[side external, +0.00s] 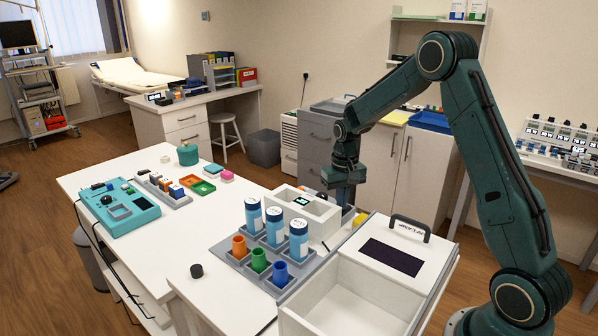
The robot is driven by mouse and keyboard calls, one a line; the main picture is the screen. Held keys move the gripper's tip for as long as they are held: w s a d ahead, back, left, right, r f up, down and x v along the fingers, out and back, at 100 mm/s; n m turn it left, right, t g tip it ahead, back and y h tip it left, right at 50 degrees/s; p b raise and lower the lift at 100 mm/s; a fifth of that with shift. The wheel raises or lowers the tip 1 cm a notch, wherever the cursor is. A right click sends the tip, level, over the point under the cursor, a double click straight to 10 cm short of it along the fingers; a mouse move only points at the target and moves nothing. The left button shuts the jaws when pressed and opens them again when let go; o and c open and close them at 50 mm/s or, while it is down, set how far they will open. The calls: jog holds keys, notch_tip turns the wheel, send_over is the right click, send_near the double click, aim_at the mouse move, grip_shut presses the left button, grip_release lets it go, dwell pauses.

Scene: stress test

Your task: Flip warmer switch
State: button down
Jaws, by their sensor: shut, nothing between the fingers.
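My gripper (343,192) points down at the right end of this box. Its fingers are shut and empty, and their tips are small and partly hidden, so I cannot tell whether they touch anything. A teal device (118,208) with a dark screen and knobs sits at the table's left end.
Several blue-white bottles (274,227) and coloured cups (259,260) stand in a grey rack. A white bin (340,305) and a handled box marked UV LAMP (378,244) are at front right. The table's middle is clear.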

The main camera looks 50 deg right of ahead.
jog(key=shift+r, duration=3.4)
jog(key=shift+a+r, duration=0.1)
jog(key=shift+r, duration=0.05)
jog(key=s+a+r+n+t, duration=0.3)
jog(key=s+a+r, duration=0.7)
jog(key=a+r, duration=0.15)
jog(key=s+a+n+t, duration=0.1)
jog(key=s+a, duration=0.2)
jog(key=s, duration=0.4)
jog(key=s+a+n+t, duration=0.1)
jog(key=s+a+n, duration=0.1)
jog(key=s, duration=0.6)
jog(key=shift+s+a+r+t, duration=0.3)
jog(key=shift+a+r, duration=0.1)
jog(key=shift+a, duration=0.35)
